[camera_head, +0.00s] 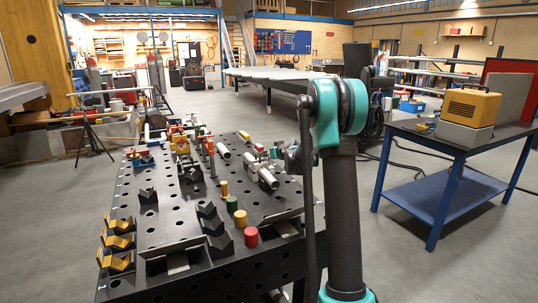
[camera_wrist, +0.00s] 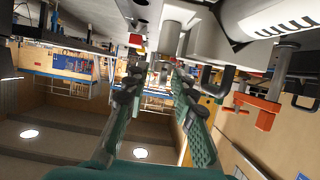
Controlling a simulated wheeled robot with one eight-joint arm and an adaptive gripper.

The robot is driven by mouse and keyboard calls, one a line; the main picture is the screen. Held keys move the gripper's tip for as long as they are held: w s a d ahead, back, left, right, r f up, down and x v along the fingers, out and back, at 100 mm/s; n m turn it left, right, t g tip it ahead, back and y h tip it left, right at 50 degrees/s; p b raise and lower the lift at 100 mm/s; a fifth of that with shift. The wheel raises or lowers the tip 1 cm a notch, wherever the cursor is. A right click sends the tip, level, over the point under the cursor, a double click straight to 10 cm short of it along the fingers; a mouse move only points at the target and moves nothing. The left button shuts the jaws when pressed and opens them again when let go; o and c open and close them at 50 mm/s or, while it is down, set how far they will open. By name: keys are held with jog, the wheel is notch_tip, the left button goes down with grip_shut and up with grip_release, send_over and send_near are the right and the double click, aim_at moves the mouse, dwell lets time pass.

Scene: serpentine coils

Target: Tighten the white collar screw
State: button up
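In the wrist view my gripper (camera_wrist: 160,74) has its two teal and black fingers apart, with a gap between them and nothing visibly held. Just beyond the fingertips are a pale grey metal cylinder (camera_wrist: 170,38) and a white block (camera_wrist: 181,14). I cannot tell for sure which part is the white collar screw. In the head view my gripper (camera_head: 290,155) is partly hidden behind my arm, at the right side of the black table, close to a silver pipe piece (camera_head: 262,174). No white screw can be made out there.
The black perforated table (camera_head: 165,222) carries yellow V-blocks (camera_head: 118,240), dark V-blocks, red, green and yellow cylinders, and orange clamps. An orange clamp (camera_wrist: 258,108) stands right of my fingers in the wrist view. A blue-legged bench (camera_head: 452,150) stands to the right; open floor lies between.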

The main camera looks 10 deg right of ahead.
grip_shut()
jog(key=shift+m+h, duration=0.7)
jog(key=shift+h, duration=0.1)
jog(key=shift+m+h, duration=1.6)
jog(key=shift+h, duration=0.3)
jog(key=shift+a+m+g+h, duration=0.15)
jog(key=shift+m+g+h, duration=0.35)
jog(key=shift+m+h, duration=1.85)
jog(key=m+g+h, duration=0.4)
jog(key=m+h, duration=0.1)
jog(key=shift+f, duration=0.1)
jog(key=m+g+h, duration=0.2)
jog(key=m+g, duration=0.3)
jog(key=g, duration=0.1)
jog(key=shift+m, duration=0.35)
jog(key=shift+g+h, duration=0.25)
jog(key=shift+g, duration=0.05)
